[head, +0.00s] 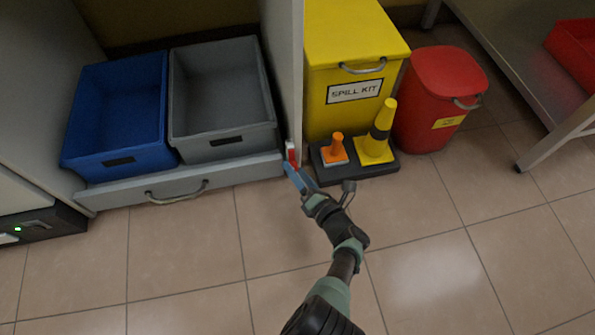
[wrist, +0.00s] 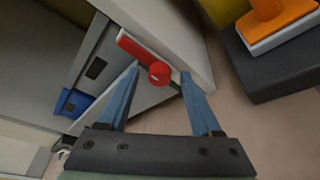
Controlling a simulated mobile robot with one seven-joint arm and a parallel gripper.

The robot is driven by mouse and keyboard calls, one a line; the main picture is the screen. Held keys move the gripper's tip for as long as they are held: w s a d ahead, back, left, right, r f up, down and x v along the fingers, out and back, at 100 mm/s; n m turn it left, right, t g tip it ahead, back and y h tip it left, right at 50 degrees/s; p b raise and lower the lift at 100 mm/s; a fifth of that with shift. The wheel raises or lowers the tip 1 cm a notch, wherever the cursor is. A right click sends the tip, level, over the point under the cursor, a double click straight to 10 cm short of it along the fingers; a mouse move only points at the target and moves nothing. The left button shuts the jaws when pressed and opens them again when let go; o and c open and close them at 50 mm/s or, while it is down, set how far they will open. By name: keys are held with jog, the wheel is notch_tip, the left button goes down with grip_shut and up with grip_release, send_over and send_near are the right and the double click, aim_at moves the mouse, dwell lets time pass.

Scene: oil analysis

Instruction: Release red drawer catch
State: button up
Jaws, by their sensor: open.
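The red drawer catch (head: 291,154) sits at the right end of the grey drawer front (head: 225,176), by the cabinet's side panel. In the wrist view the red catch (wrist: 140,49) is a flat bar with a round knob at its lower right end. My gripper (head: 292,170) reaches up to the catch from the front. In the wrist view my gripper (wrist: 160,76) is open, with one blue finger on each side of the knob. I cannot tell whether either finger touches it. The drawer has a curved metal handle (head: 177,192).
A blue bin (head: 115,115) and a grey bin (head: 222,98) stand in the drawer. The tiled floor in front is clear.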

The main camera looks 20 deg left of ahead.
jog(key=p+v, duration=0.6)
jog(key=v, duration=0.7)
